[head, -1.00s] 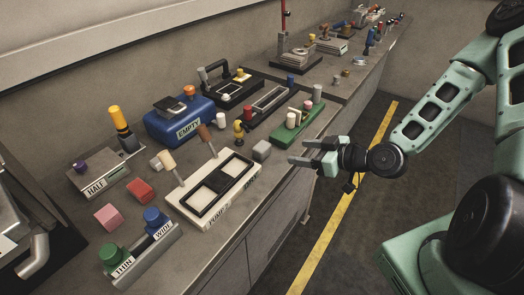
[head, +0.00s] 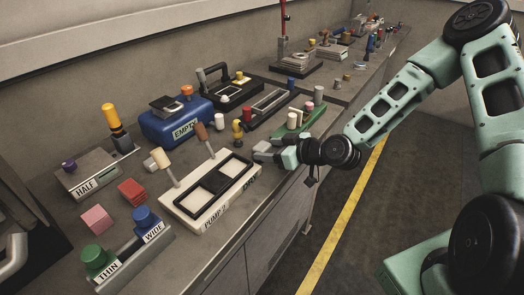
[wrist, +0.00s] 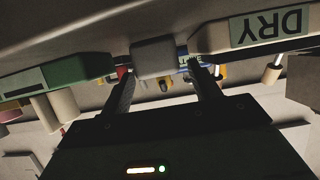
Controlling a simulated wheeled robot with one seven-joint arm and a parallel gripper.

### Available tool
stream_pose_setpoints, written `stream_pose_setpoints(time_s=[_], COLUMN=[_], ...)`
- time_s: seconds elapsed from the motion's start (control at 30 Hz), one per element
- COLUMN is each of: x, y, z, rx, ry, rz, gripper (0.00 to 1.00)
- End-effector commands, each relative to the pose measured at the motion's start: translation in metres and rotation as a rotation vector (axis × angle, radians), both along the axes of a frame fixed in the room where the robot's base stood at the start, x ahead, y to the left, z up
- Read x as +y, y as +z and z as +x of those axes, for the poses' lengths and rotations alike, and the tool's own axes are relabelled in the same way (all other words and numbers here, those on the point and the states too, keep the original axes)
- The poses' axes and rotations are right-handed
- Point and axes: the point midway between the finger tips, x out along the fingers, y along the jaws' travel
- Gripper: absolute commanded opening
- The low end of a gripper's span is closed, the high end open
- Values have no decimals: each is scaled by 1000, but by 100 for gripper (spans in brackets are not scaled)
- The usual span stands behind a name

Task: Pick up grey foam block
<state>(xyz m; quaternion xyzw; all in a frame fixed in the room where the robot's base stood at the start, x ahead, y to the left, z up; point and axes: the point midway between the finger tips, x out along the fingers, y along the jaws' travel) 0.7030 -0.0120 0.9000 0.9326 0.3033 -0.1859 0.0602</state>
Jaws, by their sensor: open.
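The grey foam block (wrist: 154,57) shows in the wrist view between the tips of my gripper (wrist: 160,74), at their far end. The fingers are open, one on each side of it, and I cannot tell whether either touches it. In the head view my gripper (head: 266,151) is low at the bench's front edge, right of the white tray. There its fingers largely cover the block, so its outline is hard to make out.
The white tray (head: 176,208) with two black-framed wells stands close on the left; the wrist view shows its DRY label (wrist: 270,26). A green holder (head: 291,123) with upright cylinders is close behind. Open floor (head: 400,200) lies right of the bench.

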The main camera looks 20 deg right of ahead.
Motion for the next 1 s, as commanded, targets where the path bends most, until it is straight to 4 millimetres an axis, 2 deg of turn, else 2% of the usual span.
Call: stream_pose_setpoints(time_s=[0.4,0.67,0.7,0.8,1.0], x=[25,27,27,27,27], y=[-15,-17,-17,-17,-17], z=[39,42,42,42,42], rx=[0,-1,-1,-1,-1], ry=[0,-1,-1,-1,-1], rz=[1,0,0,0,0], gripper=[62,62,59,31,29])
